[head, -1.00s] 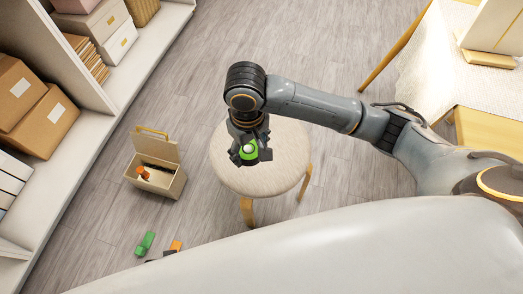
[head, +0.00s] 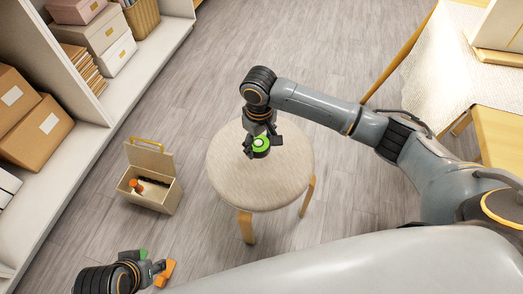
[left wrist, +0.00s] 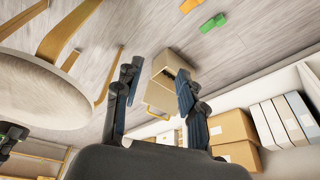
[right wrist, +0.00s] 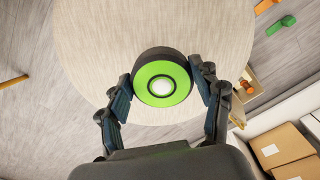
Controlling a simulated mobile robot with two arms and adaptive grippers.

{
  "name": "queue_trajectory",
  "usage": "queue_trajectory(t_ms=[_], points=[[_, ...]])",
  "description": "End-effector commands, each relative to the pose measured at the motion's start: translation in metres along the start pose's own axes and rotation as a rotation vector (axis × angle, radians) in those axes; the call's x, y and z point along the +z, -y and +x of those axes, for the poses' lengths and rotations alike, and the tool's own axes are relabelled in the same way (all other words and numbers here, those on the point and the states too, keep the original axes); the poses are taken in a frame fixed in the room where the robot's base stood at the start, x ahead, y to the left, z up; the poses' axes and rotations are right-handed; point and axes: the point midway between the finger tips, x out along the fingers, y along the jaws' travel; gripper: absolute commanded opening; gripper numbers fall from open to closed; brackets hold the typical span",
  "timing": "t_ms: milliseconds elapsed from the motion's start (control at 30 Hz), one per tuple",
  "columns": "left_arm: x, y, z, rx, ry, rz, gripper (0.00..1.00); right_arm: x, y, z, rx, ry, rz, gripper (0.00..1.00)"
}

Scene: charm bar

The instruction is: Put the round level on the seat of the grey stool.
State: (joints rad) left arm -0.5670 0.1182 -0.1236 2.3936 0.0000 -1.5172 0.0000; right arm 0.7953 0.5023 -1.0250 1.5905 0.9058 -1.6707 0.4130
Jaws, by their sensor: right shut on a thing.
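The round level (head: 260,144) is a black disc with a green face and a pale centre. My right gripper (right wrist: 163,88) is shut on it, one finger on each side. It is over the pale round seat of the grey stool (head: 235,178), toward the far side of the seat in the head view. The left wrist view shows the level (left wrist: 12,130) at the left edge, close to the seat top (left wrist: 45,100); whether they touch I cannot tell. My left gripper (left wrist: 157,82) is open and empty, low at the left in the head view.
An open beige box (head: 150,192) with an orange-handled item stands on the floor left of the stool. Green (left wrist: 213,22) and orange (head: 166,272) pieces lie on the floor near my left gripper. Shelves with cartons (head: 38,132) line the left. The seat is otherwise bare.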

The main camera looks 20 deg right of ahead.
Motion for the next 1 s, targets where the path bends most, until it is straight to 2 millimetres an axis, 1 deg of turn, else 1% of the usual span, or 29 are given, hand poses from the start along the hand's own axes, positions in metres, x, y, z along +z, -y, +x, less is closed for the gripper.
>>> queue_trajectory(t_ms=[33, 267, 400, 467, 767, 800, 900, 1000], points=[[0.001, 0.000, -0.003, -0.001, -0.005, 0.000, 0.40, -0.002, -0.004, 0.007, 0.001, 0.000, 0.001, 0.29], [0.001, 0.001, -0.018, -0.002, -0.012, -0.001, 0.40, -0.007, -0.012, 0.018, 0.000, 0.000, 0.002, 0.29], [0.004, 0.001, -0.011, -0.002, -0.010, -0.001, 0.40, -0.006, -0.012, 0.040, 0.000, 0.002, 0.000, 0.29], [0.004, 0.000, -0.009, -0.002, -0.010, -0.001, 0.40, -0.006, -0.011, 0.046, 0.000, -0.001, -0.001, 0.29], [0.004, 0.000, -0.011, -0.002, -0.011, -0.001, 0.40, -0.006, -0.011, 0.047, 0.000, -0.001, -0.001, 0.29], [0.004, 0.000, -0.011, -0.002, -0.011, -0.001, 0.40, -0.006, -0.011, 0.048, 0.000, 0.000, -0.001, 0.69], [0.004, 0.000, -0.011, -0.002, -0.011, -0.001, 0.40, -0.006, -0.011, 0.048, 0.000, 0.000, -0.001, 0.88], [0.004, 0.000, -0.011, -0.002, -0.011, -0.001, 0.40, -0.006, -0.012, 0.047, 0.000, 0.000, -0.001, 0.88]])
